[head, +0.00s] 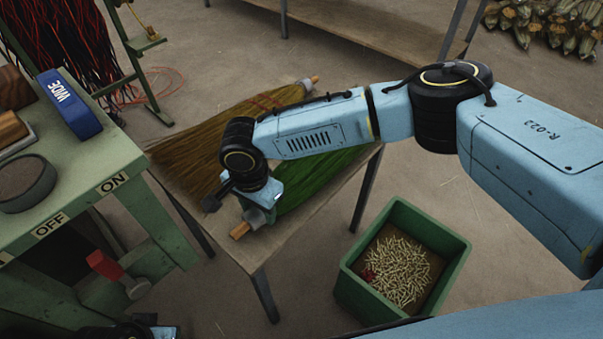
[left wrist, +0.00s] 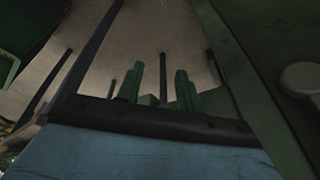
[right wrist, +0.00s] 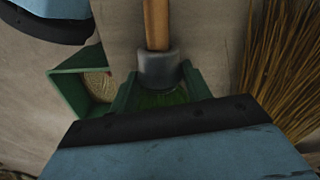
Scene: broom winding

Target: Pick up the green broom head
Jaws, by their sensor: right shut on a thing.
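The green broom head (head: 318,178) lies on a wooden bench (head: 222,229), its bristles partly hidden under my right arm. Its wooden handle stub (head: 240,231) points toward the bench's near edge. My right gripper (head: 258,213) is over its neck. In the right wrist view, the fingers of my right gripper (right wrist: 158,85) are shut on either side of the neck, by the grey collar (right wrist: 158,68) and green bristles (right wrist: 162,98). My left gripper (left wrist: 160,80) shows in the left wrist view with its two green fingers apart and nothing between them.
A straw-coloured broom head (head: 200,150) lies beside the green one, on its left. A green bin (head: 452,262) of pale pieces stands on the floor right of the bench. A green machine table (head: 95,165) with a blue block (head: 70,105) and a red-handled lever (head: 105,265) is at left.

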